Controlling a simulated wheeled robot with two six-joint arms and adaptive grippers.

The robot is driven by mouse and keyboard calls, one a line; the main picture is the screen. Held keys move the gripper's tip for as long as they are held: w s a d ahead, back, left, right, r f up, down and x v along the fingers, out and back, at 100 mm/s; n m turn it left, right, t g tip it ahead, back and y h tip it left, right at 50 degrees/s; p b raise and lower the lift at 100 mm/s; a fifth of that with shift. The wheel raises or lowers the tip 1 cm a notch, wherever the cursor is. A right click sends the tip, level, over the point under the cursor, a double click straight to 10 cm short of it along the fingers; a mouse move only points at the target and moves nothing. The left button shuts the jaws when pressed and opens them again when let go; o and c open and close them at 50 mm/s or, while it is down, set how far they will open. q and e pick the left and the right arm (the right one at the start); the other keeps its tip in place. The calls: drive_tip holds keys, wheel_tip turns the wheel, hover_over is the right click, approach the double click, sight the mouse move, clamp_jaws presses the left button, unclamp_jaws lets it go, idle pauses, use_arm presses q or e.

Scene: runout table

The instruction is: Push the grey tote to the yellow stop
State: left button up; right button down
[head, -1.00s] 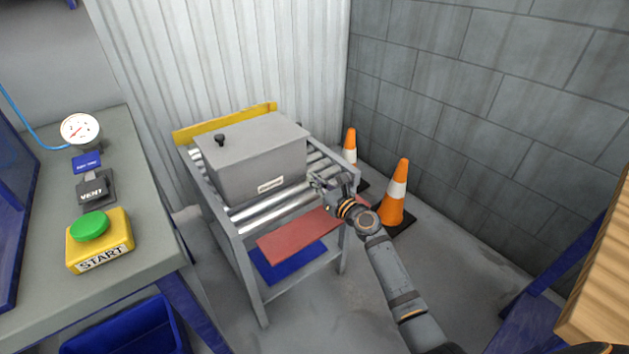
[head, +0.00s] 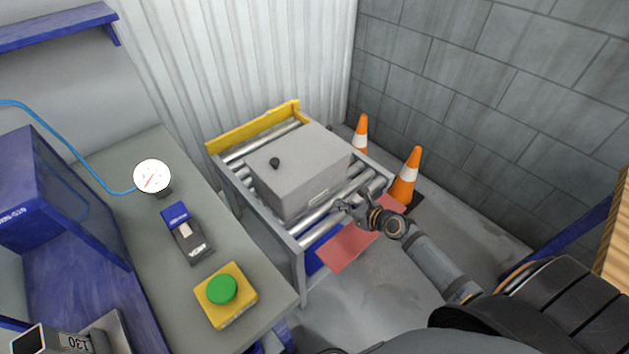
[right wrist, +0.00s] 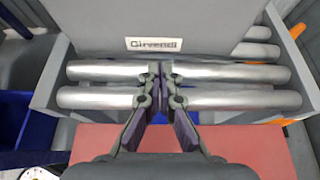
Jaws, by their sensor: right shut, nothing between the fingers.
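The grey tote (head: 300,165), a closed box with a dark knob on its lid, sits on the roller table (head: 298,243). The yellow stop (head: 252,128) is a bar across the table's far end. Bare rollers show between it and the tote. My right gripper (head: 343,206) is shut and empty, low over the rollers at the tote's near side. In the right wrist view its fingertips (right wrist: 160,70) point at the tote's labelled face (right wrist: 200,22), just below the label. I cannot tell whether they touch it. My left gripper is not in view.
A workbench (head: 180,280) with a gauge (head: 152,176) and a green button (head: 222,289) on a yellow box stands at left. Orange cones (head: 407,176) stand right of the roller table by the block wall. A red panel (head: 350,249) lies below the near end.

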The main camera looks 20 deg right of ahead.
sight(321, 191)
drive_tip(key=shift+s+a, duration=0.15)
drive_tip(key=shift+w+b, duration=0.35)
drive_tip(key=w, duration=0.2)
drive_tip(key=w+a+b, duration=0.1)
drive_tip(key=shift+w+a+f, duration=0.15)
drive_tip(key=shift+w+a, duration=0.05)
drive_tip(key=shift+w, duration=0.2)
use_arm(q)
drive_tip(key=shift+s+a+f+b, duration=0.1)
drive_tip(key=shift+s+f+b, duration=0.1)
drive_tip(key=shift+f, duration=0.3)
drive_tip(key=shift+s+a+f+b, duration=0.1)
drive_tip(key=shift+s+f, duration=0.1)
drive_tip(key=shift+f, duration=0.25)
use_arm(e)
drive_tip(key=shift+w, duration=0.3)
drive_tip(key=shift+w+a, duration=0.1)
